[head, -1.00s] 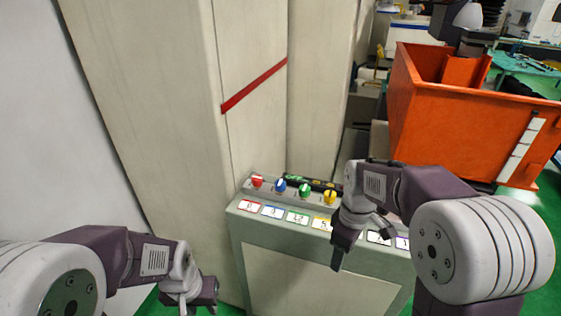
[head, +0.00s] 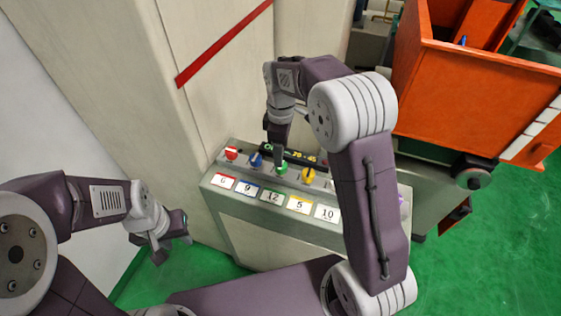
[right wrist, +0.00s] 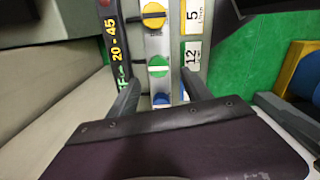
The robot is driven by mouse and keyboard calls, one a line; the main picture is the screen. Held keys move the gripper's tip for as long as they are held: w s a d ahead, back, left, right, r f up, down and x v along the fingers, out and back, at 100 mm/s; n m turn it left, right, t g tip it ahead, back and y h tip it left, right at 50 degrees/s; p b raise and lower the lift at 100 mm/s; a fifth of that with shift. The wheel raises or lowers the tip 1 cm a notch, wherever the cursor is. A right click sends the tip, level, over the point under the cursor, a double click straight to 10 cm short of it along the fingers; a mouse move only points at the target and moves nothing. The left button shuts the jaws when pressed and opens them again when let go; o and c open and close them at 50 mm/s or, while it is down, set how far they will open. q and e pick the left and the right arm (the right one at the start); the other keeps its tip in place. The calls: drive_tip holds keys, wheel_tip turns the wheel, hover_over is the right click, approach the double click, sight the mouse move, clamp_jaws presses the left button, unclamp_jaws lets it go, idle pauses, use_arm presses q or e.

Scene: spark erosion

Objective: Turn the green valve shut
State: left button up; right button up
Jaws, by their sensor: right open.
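The green valve (head: 281,168) is a small round knob in a row of coloured knobs on top of the grey-green cabinet (head: 262,236). In the right wrist view the green valve (right wrist: 157,66) carries a white stripe running crosswise to the row. My right gripper (head: 279,153) is open just above the green valve and partly covers it in the head view. In the right wrist view the fingers of my right gripper (right wrist: 162,86) stand apart on either side of the row; I cannot tell whether they touch the valve. My left gripper (head: 172,240) is open and empty, left of the cabinet.
A red knob (head: 231,153), a blue knob (head: 255,159) and a yellow knob (head: 308,174) stand close beside the green one. Numbered cards lie in front; a dark display strip (right wrist: 113,40) runs behind. A pale column rises behind. An orange bin (head: 470,100) stands at right.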

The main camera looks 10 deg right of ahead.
wheel_tip(320, 180, down, 6)
drive_tip(key=shift+w+d+f+p, duration=0.1)
drive_tip(key=shift+f+p, duration=0.1)
drive_tip(key=shift+p, duration=0.1)
drive_tip(key=shift+f, duration=0.3)
clamp_jaws()
